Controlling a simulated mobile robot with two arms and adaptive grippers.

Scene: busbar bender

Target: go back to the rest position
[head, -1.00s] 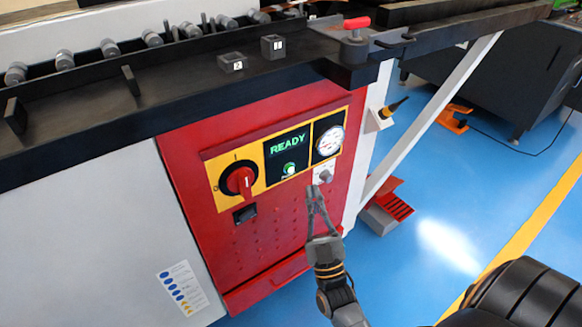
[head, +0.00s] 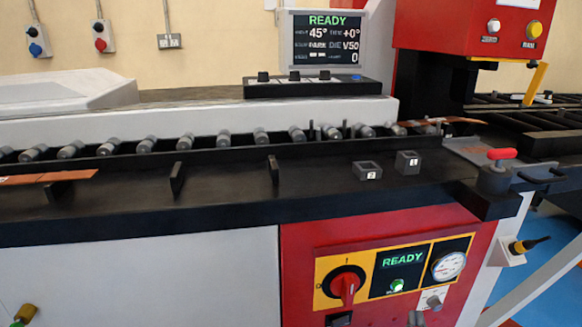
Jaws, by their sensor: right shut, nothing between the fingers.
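My right gripper (head: 415,318) shows only by its fingertips at the bottom edge of the head view. It is shut and empty, just below and left of the small grey knob (head: 433,300) on the red front panel. I cannot tell whether it touches the panel. The rest of my right arm is cut off by the frame. My left gripper is not in view. The panel also carries a red rotary switch (head: 346,286), a lit READY display (head: 402,260) and a round gauge (head: 448,266).
The black machine bed (head: 230,195) runs across above the panel, with rollers, copper bars (head: 45,178) and two small dark blocks (head: 367,171). A red-handled lever (head: 500,155) stands at the right. A control screen (head: 325,40) reads READY. Blue floor shows at right.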

